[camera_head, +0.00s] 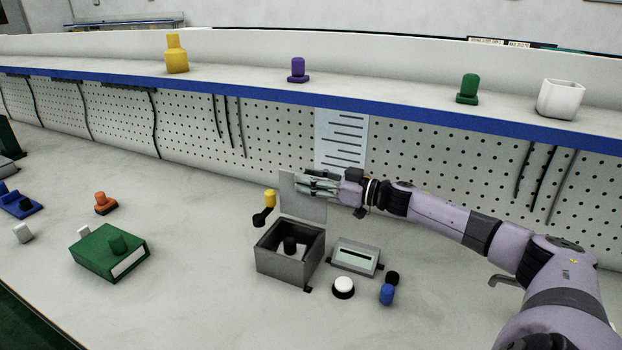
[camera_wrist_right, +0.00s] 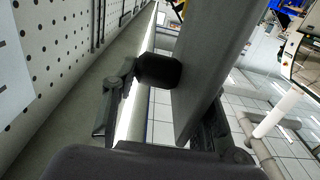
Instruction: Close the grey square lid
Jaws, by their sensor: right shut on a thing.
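The grey square lid (camera_head: 302,208) stands raised, about upright, at the back edge of an open grey box (camera_head: 283,266). A dark cylindrical object (camera_head: 290,245) shows inside the box. My right gripper (camera_head: 312,184) reaches in from the right and is shut on the upper part of the lid. In the right wrist view the lid (camera_wrist_right: 200,65) stands between the two fingers, and a black knob (camera_wrist_right: 158,70) sticks out from its face toward the left finger. The gripper's exact contact points are partly hidden. My left gripper is not in view.
A grey device with a slot (camera_head: 357,257), a white button (camera_head: 343,286) and a blue peg (camera_head: 387,293) stand right of the box. A yellow-topped piece (camera_head: 269,202) stands behind it at left. A green box (camera_head: 110,250) is further left. A pegboard (camera_head: 420,165) rises behind.

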